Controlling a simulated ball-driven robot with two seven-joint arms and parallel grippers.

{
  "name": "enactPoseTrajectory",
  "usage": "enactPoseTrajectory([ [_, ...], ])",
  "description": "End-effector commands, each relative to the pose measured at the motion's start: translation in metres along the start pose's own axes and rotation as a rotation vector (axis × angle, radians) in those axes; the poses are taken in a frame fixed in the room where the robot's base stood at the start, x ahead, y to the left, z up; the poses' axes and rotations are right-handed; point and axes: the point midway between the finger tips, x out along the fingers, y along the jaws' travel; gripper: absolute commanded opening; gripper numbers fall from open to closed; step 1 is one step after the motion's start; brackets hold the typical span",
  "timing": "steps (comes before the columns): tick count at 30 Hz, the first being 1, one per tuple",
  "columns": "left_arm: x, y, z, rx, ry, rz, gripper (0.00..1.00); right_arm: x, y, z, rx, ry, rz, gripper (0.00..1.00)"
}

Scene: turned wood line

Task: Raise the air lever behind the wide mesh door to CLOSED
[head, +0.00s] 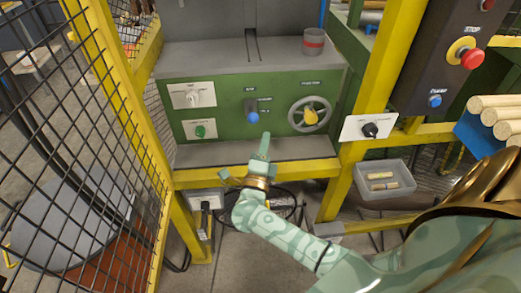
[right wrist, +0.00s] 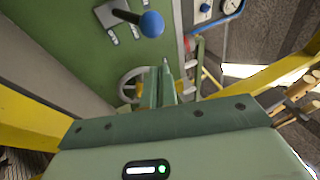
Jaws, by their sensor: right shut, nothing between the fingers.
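The air lever (head: 252,112) is a short lever with a blue ball knob on the green panel, its knob at the lower end in the head view. In the right wrist view the blue knob (right wrist: 151,24) stands out from its metal plate at the top. The wide mesh door (head: 85,130), black mesh in a yellow frame, stands open at the left. My right gripper (head: 263,147) is shut and empty, just below the knob in the head view and apart from it. Its fingers (right wrist: 158,84) are together in the right wrist view. The lever's labels are too small to read.
A handwheel (head: 309,114) with a yellow centre is right of the lever; a white switch plate (head: 193,95) is left. Yellow posts (head: 375,85) frame the opening. A black knob (head: 370,130) and a grey bin (head: 384,186) with wooden pieces are at the right.

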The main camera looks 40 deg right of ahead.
Motion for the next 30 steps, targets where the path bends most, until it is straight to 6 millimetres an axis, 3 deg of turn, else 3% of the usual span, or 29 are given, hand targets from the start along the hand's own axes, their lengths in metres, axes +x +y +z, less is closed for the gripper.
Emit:
enactPoseTrajectory([
  [7,0.008,0.0,0.002,0.0,-0.006,0.001,0.36,0.02,0.002,0.023,0.002,0.0,0.002,0.0],
  [20,0.008,0.0,0.002,0.0,-0.006,0.001,0.36,0.024,0.0,0.027,0.002,-0.001,0.002,0.0],
  [23,0.0,-0.001,-0.001,0.0,0.001,-0.001,0.36,0.026,-0.006,0.028,0.0,0.0,0.013,0.0],
  [30,-0.046,-0.006,-0.015,0.0,0.036,-0.013,0.36,0.037,-0.03,0.032,-0.03,0.002,0.12,0.0],
])
